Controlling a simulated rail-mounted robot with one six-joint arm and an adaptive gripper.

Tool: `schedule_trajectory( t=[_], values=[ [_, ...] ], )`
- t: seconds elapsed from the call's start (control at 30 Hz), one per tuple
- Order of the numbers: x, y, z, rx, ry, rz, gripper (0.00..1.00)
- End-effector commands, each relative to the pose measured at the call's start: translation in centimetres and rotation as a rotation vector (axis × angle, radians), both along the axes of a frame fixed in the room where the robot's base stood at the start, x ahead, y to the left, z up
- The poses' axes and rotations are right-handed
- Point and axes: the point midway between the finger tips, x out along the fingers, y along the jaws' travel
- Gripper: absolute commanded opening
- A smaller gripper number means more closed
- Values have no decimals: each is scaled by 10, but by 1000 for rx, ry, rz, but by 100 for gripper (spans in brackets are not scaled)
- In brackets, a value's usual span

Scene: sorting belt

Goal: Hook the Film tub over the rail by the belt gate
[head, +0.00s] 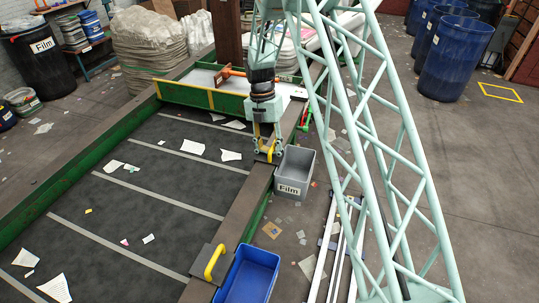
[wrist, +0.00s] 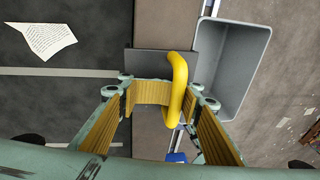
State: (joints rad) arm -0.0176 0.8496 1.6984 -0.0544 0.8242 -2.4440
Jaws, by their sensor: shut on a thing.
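The Film tub (head: 292,184) is a grey open box with a white "Film" label. It sits at the right side of the brown-topped rail (head: 243,207), and also shows in the wrist view (wrist: 232,65). Its dark hook plate (wrist: 147,62) lies across the rail top; I cannot tell whether it rests there or is held just above. My gripper (head: 268,153) points down over the rail, shut on the tub's yellow handle (wrist: 178,92). The tub looks level and empty. The yellow-edged belt gate (head: 185,97) crosses the belt behind my gripper.
A blue tub (head: 250,275) hangs on the same rail nearer the front, with its own yellow handle (head: 213,262). The dark belt (head: 150,190) carries scattered paper scraps. White rails (head: 325,250) lie on the floor at right. Blue barrels (head: 455,55) stand far off.

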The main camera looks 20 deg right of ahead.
Motion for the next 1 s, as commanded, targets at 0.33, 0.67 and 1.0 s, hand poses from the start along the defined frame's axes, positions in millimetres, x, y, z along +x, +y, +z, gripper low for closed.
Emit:
schedule_trajectory(
  t=[0.33, 0.67, 1.0],
  values=[
    [0, 0, 0, 0, 0, 0, 33],
    [0, 0, -1, 0, 0, 0, 48],
    [0, 0, -1, 1, 1, 0, 72]
  ],
)
